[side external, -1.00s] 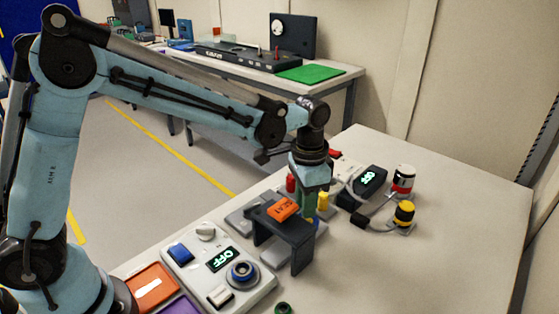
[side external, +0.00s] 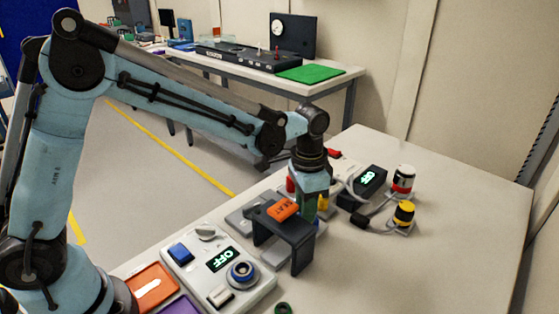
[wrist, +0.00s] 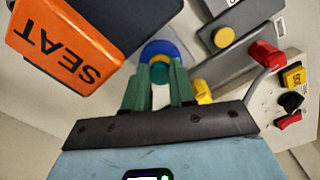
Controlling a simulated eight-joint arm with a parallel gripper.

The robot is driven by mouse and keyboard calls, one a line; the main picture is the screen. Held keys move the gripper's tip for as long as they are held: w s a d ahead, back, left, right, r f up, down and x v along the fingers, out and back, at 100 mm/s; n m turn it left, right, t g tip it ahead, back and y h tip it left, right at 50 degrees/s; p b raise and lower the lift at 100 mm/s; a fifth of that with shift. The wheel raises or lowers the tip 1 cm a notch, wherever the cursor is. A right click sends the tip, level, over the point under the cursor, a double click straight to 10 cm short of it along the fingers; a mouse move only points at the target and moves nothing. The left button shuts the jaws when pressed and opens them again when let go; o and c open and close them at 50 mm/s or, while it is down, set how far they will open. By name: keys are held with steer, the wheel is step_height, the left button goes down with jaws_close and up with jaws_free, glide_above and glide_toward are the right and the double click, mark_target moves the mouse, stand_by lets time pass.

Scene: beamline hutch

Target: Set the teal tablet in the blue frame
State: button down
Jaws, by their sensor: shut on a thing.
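My gripper (wrist: 159,88) has green fingers, shut on the teal tablet (wrist: 160,72), whose rounded end shows between the fingertips in the wrist view. The blue frame (wrist: 159,48) shows as a curved blue edge just beyond the tablet. I cannot tell whether the tablet touches it or sits inside it. In the side view my gripper (side external: 310,208) is low behind a dark bridge-shaped stand, which hides the fingertips and most of the frame.
An orange block marked SEAT (side external: 283,209) is on the dark stand (side external: 300,252), close to my gripper. Red and yellow parts, cables and an OFF display box (side external: 369,180) lie close behind. A control panel (side external: 220,265) stands at front left. The table's right side is clear.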

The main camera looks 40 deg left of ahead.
steer(key=shift+f, duration=0.55)
stand_by(0.4)
steer(key=c, duration=0.8)
jaws_free()
steer(key=shift+c, duration=0.2)
steer(key=shift+r, duration=0.1)
step_height(320, 180, up, 12)
steer(key=f, duration=0.1)
steer(key=s+a+f+n+t, duration=0.1)
steer(key=s+a+n+t, duration=0.5)
steer(key=s+a, duration=0.5)
steer(key=shift+s+a+f+t, duration=0.15)
steer(key=shift+s+f+t, duration=0.15)
steer(key=shift+s+t, duration=0.55)
